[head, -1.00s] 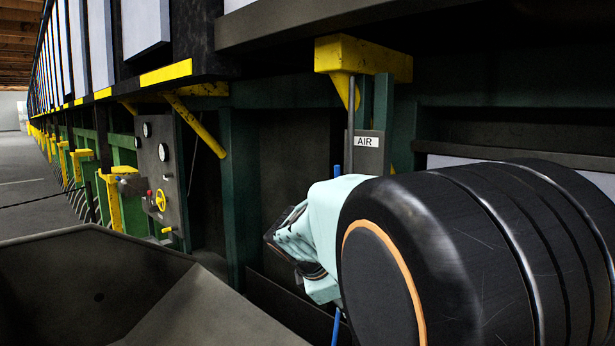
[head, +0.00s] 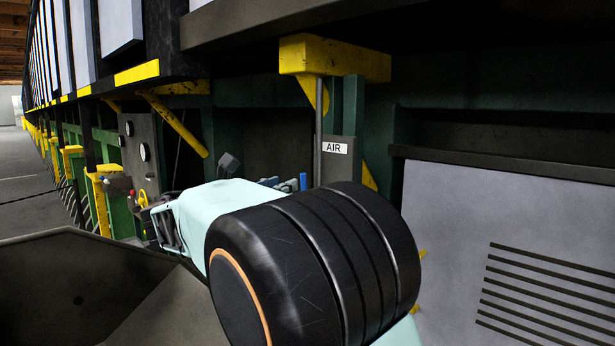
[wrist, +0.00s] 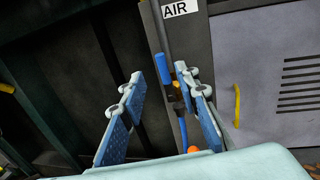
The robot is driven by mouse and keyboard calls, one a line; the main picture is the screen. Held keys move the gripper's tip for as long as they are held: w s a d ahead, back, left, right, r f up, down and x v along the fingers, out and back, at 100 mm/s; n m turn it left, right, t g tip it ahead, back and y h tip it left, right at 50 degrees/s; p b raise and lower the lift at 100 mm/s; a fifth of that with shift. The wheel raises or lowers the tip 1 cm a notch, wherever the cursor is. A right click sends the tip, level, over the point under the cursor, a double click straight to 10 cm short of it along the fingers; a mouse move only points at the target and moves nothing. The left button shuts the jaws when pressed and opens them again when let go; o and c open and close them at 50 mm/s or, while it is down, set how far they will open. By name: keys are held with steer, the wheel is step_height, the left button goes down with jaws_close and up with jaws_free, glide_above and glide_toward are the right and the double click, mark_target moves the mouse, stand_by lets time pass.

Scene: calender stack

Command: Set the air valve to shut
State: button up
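The handle points nearly straight up. A blue hose (wrist: 183,132) runs down below it. My gripper (wrist: 163,85) is open, its blue-padded fingers apart. In the picture the valve lies between the fingertips, close to the right finger, which hides part of it; contact cannot be told. In the head view, the handle top (head: 303,182) shows just right of my gripper (head: 280,184); the arm hides the rest.
A green post with a dark sign plate (head: 335,170) stands behind the valve. A grey louvred panel (head: 450,220) with a yellow handle (wrist: 237,105) is at right. A gauge panel (head: 141,160) with a yellow handwheel (head: 143,198) is at left. A yellow bracket (head: 335,60) hangs above.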

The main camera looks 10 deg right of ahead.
mark_target(301, 178)
steer(key=p+x, duration=0.2)
steer(key=x, duration=0.7)
steer(key=shift+w+d, duration=0.3)
jaws_close()
